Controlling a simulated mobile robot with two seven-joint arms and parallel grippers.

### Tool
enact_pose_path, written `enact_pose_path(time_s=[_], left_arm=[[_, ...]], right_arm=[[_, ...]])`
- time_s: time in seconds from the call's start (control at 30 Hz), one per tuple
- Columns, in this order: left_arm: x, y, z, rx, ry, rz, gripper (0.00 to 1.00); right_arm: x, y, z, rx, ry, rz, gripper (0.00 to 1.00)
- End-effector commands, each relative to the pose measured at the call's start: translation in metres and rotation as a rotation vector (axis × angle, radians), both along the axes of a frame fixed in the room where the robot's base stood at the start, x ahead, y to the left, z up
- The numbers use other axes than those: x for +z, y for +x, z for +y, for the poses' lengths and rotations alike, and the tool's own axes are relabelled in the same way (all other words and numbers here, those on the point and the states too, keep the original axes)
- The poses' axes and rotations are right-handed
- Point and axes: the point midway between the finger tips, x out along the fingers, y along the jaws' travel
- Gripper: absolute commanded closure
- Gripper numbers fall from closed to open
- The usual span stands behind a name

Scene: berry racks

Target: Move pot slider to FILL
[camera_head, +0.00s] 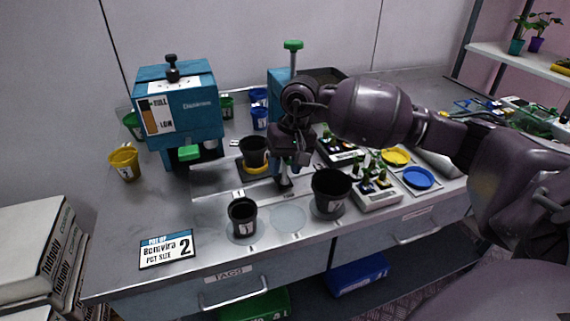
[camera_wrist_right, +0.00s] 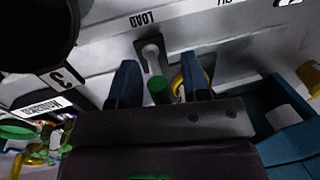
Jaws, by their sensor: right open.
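The pot slider is a yellow ring carriage (camera_head: 258,170) holding a black pot (camera_head: 254,150) on the metal track right of the blue dispenser (camera_head: 190,115). My right gripper (camera_head: 287,162) is open over the track, just right of that pot. In the right wrist view, a grey lever-like part (camera_wrist_right: 150,55) and a green cylinder (camera_wrist_right: 160,90) show between its spread fingers. I cannot tell whether the fingers touch either part. A LOAD label (camera_wrist_right: 142,18) lies beyond them. A yellow curve (camera_wrist_right: 178,80) shows beside one finger. My left gripper is out of view.
Black pots (camera_head: 242,218) and (camera_head: 330,192) stand at the bench front. Seedling trays (camera_head: 376,194), a yellow dish (camera_head: 396,157) and a blue dish (camera_head: 418,177) lie right. A yellow cup (camera_head: 125,162) stands left. A Bonavira sign (camera_head: 166,249) lies at the front left.

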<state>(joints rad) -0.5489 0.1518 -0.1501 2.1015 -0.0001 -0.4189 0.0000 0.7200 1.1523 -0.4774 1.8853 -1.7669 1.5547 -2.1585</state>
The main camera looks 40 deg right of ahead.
Motion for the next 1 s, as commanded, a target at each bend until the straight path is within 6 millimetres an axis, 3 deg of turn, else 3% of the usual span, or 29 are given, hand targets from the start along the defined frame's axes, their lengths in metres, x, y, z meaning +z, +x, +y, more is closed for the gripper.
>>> enact_pose_path(time_s=[0.17, 0.47, 0.77, 1.0], left_arm=[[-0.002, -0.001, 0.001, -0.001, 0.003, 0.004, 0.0], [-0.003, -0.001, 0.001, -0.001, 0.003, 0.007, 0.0], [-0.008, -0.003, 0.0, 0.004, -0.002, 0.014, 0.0], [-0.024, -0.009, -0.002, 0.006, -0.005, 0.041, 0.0]], right_arm=[[0.0, 0.0, 0.0, 0.0, 0.0, 0.0, 0.57], [0.0, 0.0, 0.0, 0.0, 0.001, 0.0, 1.0], [-0.001, 0.002, 0.007, 0.004, 0.003, -0.001, 1.0], [-0.004, 0.013, 0.042, 0.006, 0.005, 0.002, 1.0]])
